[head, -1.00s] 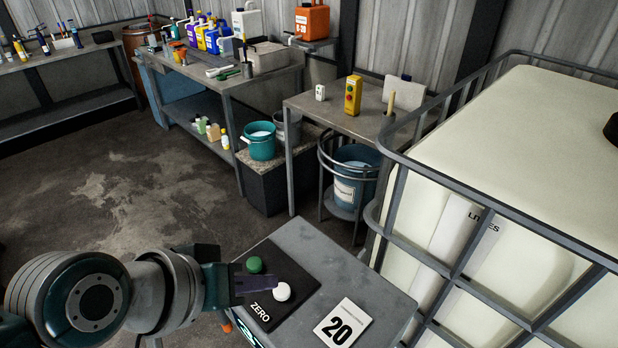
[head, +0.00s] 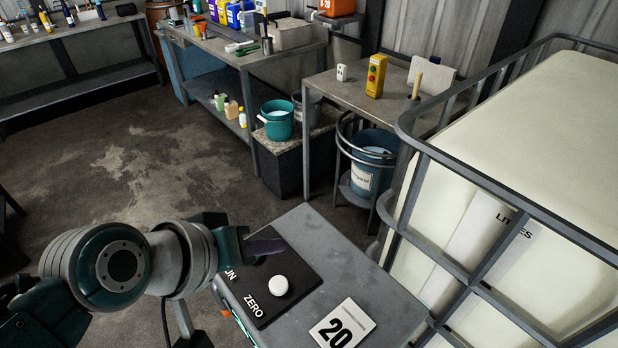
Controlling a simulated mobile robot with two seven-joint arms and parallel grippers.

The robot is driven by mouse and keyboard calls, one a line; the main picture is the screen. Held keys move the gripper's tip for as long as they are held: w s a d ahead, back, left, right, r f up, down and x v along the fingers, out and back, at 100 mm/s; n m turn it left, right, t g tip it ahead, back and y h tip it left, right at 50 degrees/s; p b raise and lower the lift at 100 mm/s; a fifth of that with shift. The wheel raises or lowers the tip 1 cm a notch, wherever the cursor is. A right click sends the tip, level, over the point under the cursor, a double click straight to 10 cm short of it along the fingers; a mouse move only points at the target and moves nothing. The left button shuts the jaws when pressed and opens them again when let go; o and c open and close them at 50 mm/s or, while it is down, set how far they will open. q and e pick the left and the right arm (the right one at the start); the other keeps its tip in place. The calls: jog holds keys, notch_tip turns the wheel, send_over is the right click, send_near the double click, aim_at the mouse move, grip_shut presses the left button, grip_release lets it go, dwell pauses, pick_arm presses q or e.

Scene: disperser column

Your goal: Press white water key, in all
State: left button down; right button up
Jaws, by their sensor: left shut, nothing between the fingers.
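The white water key (head: 278,285) is a round white button on a dark panel (head: 300,268), beside the word ZERO. The panel lies on a small grey table at the front. My left gripper (head: 276,246) is shut and empty. Its fingers show just behind the white key in the picture, over the panel's far left part, with a gap between them and the key. The green key is not visible; the left gripper covers that part of the panel. I cannot tell how high the fingertips are above the panel. My right gripper is not in view.
A card marked 20 (head: 342,326) lies right of the panel. A large caged white tank (head: 540,150) stands close on the right. Open floor lies to the left.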

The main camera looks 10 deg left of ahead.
aim_at(275, 290)
pick_arm(q)
notch_tip(275, 290, down, 7)
jog(key=b, duration=0.6)
jog(key=shift+f+b, duration=0.35)
jog(key=shift+b, duration=0.15)
dwell(1.2)
jog(key=shift+f, duration=0.4)
jog(key=shift+f+b, duration=0.55)
jog(key=shift+b, duration=0.1)
dwell(0.5)
jog(key=shift+r, duration=0.1)
jog(key=shift+r+p, duration=0.85)
jog(key=shift+p, duration=0.2)
